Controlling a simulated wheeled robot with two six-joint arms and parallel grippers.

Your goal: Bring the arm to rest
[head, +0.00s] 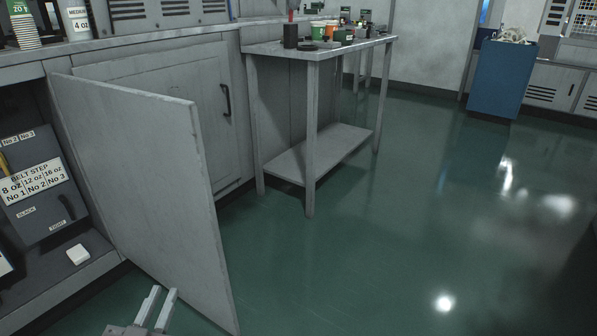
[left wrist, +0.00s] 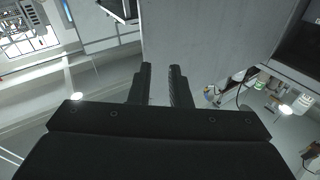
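My left gripper (head: 164,291) is low at the bottom left of the head view, in front of the open grey cabinet door (head: 140,160). Its two fingers stand apart with nothing between them. In the left wrist view the same gripper (left wrist: 160,68) shows a clear gap between its dark fingers, with a plain grey panel beyond them. My right gripper is in neither view.
The cabinet door swings out over the floor. Inside the cabinet are a labelled belt step box (head: 38,185) and a small white block (head: 78,255). A grey side table (head: 325,48) holds cups and small items. A blue bin (head: 500,78) stands far right. The green floor (head: 400,230) is clear.

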